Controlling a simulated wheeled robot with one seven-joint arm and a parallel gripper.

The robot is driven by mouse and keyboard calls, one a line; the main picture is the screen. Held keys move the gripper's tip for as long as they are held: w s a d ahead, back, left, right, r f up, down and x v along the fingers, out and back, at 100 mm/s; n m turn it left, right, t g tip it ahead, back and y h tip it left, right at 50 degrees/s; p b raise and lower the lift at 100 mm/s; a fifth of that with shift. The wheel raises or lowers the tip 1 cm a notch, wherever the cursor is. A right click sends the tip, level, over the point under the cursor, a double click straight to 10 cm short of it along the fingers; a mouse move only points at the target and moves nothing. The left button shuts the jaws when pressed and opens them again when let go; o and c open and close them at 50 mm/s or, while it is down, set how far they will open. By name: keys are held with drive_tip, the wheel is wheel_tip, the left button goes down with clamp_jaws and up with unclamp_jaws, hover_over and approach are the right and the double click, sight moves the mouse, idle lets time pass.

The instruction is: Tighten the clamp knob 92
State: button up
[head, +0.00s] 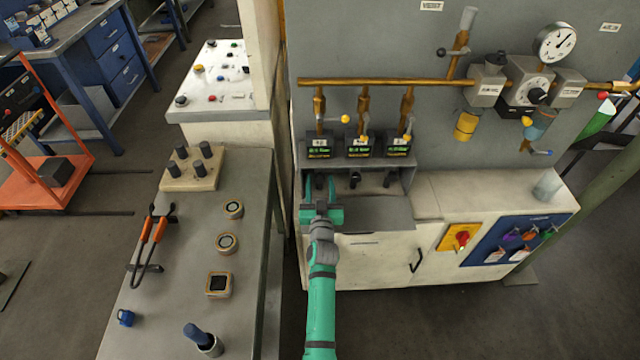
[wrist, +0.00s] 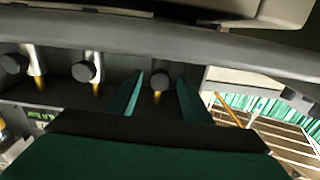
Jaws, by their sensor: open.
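Three dark clamp knobs sit in a row in the recess under the three small meters: a left one (head: 320,182), a middle one (head: 355,179) and a right one (head: 389,179). The tag numbers above are too small to read surely, so I cannot tell which is 92. My gripper (head: 320,186) is open at the left knob. In the wrist view, one round knob (wrist: 160,79) shows between the two green fingers, with a gap on each side. The other two knobs (wrist: 84,71) (wrist: 14,63) stand to the left there, clear of the fingers.
The three meters (head: 357,146) and the recess walls close in around my gripper. A brass pipe (head: 390,83) with small valves runs above. A grey shelf (head: 375,215) lies below the recess. A workbench (head: 180,260) with tongs (head: 150,240) stands at left.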

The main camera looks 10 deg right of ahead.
drive_tip(key=c, duration=1.1)
drive_tip(key=shift+o, duration=0.2)
drive_tip(key=shift+m, duration=0.4)
drive_tip(key=m, duration=0.4)
drive_tip(key=shift+m, duration=2.3)
drive_tip(key=shift+d, duration=0.1)
drive_tip(key=o, duration=1.1)
drive_tip(key=shift+c, duration=0.2)
